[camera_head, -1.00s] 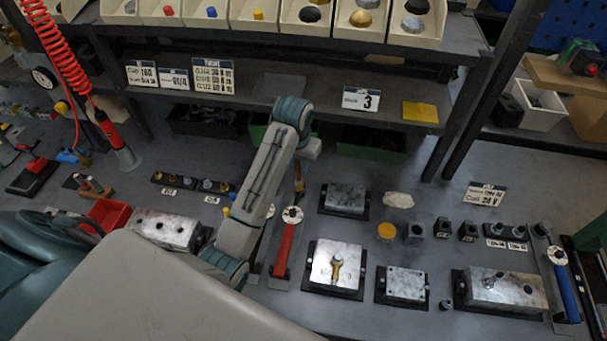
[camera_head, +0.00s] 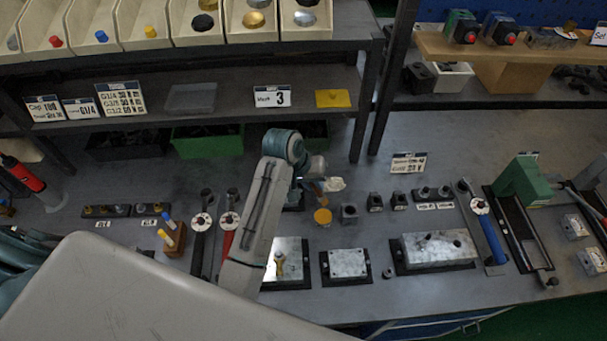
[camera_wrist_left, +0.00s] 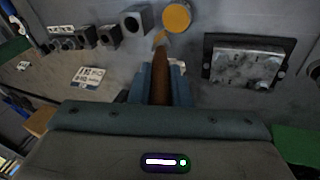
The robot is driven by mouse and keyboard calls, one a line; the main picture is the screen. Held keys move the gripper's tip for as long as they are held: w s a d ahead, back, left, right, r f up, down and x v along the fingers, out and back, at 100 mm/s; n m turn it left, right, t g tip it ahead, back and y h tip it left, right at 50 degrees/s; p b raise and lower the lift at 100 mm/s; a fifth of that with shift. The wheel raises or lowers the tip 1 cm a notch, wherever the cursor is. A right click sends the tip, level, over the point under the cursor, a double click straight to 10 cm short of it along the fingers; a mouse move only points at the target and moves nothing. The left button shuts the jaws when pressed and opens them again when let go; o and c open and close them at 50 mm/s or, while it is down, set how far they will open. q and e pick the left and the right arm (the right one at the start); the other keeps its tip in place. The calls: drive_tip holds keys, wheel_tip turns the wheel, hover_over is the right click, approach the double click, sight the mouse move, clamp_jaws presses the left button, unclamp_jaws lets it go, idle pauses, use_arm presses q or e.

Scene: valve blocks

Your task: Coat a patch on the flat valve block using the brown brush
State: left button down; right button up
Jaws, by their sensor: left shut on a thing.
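My left gripper (camera_wrist_left: 161,88) is shut on the brown brush (camera_wrist_left: 160,82), which also shows in the head view (camera_head: 318,191). The brush's tip points toward the round yellow-orange pot (camera_wrist_left: 177,16); I cannot tell whether they touch. This pot also shows in the head view (camera_head: 322,216). A flat-topped grey valve block (camera_wrist_left: 243,66) on a dark base sits right of the brush in the wrist view. In the head view my arm mostly hides this block. Another low valve block with corner holes (camera_head: 348,263) stands nearer the bench front. My right gripper is not in view.
A block with a brass fitting (camera_head: 290,258) and a long block (camera_head: 438,248) stand along the front. Small dark blocks (camera_head: 375,202) stand right of the pot. A shelf post (camera_head: 376,95) rises behind.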

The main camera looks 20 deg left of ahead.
sight(322, 199)
use_arm(q)
drive_tip(key=shift+f, duration=0.65)
wheel_tip(322, 199, down, 5)
drive_tip(key=shift+r, duration=0.2)
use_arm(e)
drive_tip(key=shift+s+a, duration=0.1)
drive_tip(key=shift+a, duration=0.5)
use_arm(q)
drive_tip(key=shift+f, duration=0.15)
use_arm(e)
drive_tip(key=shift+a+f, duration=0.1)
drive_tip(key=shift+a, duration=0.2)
use_arm(q)
drive_tip(key=shift+f, duration=0.3)
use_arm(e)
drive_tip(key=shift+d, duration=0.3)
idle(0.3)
use_arm(q)
drive_tip(key=shift+f, duration=0.1)
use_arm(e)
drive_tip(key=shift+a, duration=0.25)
